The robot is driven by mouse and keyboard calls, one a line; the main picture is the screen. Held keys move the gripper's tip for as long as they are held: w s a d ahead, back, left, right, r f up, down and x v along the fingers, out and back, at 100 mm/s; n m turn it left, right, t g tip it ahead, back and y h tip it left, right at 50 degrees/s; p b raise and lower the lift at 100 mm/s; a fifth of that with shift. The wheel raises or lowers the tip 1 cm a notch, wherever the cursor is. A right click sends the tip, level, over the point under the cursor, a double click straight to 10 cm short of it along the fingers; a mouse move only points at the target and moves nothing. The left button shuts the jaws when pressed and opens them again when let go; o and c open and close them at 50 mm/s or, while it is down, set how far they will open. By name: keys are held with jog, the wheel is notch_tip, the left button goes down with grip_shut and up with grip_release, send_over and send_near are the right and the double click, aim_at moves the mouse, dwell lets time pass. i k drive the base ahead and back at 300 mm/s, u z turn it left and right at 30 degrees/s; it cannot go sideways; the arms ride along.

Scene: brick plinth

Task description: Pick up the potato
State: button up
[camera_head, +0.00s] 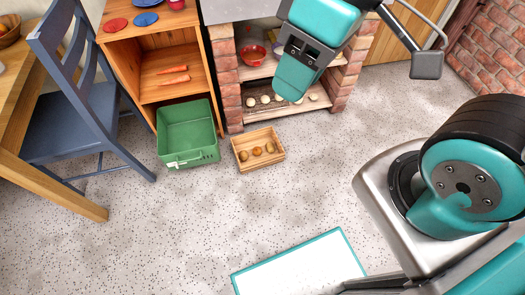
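A small wooden crate (240,167) stands on the floor in front of the brick plinth. Several round brownish items lie in a row in it. The middle one looks like a potato (257,151), but they are too small to tell apart surely. My teal arm hangs in from the top, in front of the plinth. A dark grey jointed part to its right looks like one finger of my gripper (427,65). The other finger is not clearly seen. This part is well away from the crate, and nothing shows held by it.
A green bin (188,155) stands left of the crate. The brick plinth (230,92) holds a red bowl (252,55) and small pale items. Left are an orange-brown shelf (205,72), blue chair (70,125) and wooden table (50,187). Speckled floor before the crate is clear.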

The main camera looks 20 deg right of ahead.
aim_at(244, 155)
jog(key=z, duration=0.55)
jog(key=i, duration=1.2)
jog(key=u, duration=0.35)
